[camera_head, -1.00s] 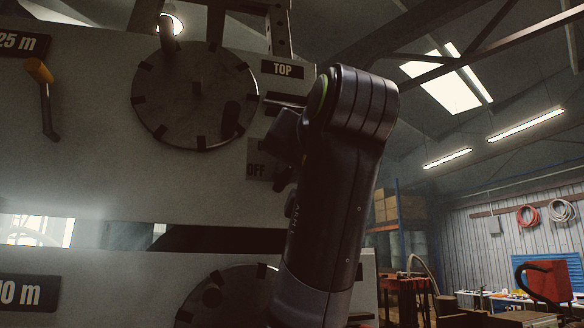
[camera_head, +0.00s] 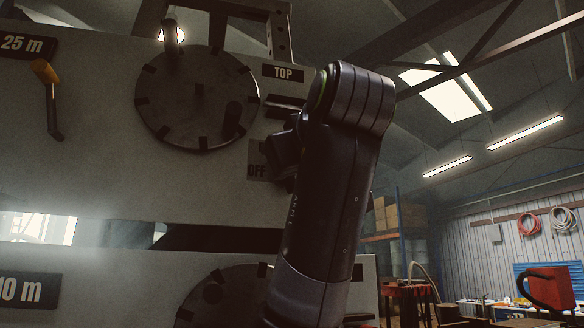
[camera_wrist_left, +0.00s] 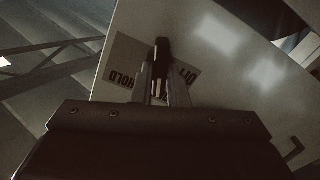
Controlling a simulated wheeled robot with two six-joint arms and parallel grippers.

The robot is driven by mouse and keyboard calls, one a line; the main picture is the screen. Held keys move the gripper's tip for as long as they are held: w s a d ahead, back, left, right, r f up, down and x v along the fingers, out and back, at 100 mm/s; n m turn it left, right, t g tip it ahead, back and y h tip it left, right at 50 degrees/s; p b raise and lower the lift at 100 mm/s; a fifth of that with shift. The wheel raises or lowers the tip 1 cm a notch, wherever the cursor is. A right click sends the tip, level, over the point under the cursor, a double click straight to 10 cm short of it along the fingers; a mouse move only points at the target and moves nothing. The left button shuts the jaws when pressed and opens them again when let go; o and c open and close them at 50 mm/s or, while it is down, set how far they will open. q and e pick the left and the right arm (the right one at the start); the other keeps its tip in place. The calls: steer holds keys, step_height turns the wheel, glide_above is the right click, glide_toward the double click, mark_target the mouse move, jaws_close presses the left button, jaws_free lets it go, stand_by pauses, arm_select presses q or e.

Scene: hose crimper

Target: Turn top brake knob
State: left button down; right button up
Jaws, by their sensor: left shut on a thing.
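The brake's label plate (camera_wrist_left: 122,64) with OFF and HOLD shows upside down in the left wrist view. The same plate is partly visible in the head view (camera_head: 257,160), below the TOP sign (camera_head: 283,72). My left gripper (camera_wrist_left: 161,80) is in front of this plate, its two fingers closed on a dark brake knob (camera_wrist_left: 162,50) that sticks out between them. In the head view my left arm covers most of the knob and the fingers. My right gripper is in neither view.
A round dark reel disc (camera_head: 185,115) is on the pale panel (camera_head: 110,165) left of the plate, with a second disc (camera_head: 215,300) below. An orange-handled lever (camera_head: 47,85) hangs under the 25 m sign. Shelving and hoses stand far right.

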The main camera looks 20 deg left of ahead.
arm_select(q)
steer(key=shift+n, duration=0.6)
steer(key=c, duration=1.8)
jaws_free()
steer(key=o, duration=0.4)
steer(key=shift+w+a+f, duration=0.1)
steer(key=shift+w, duration=0.15)
steer(key=shift+c, duration=0.2)
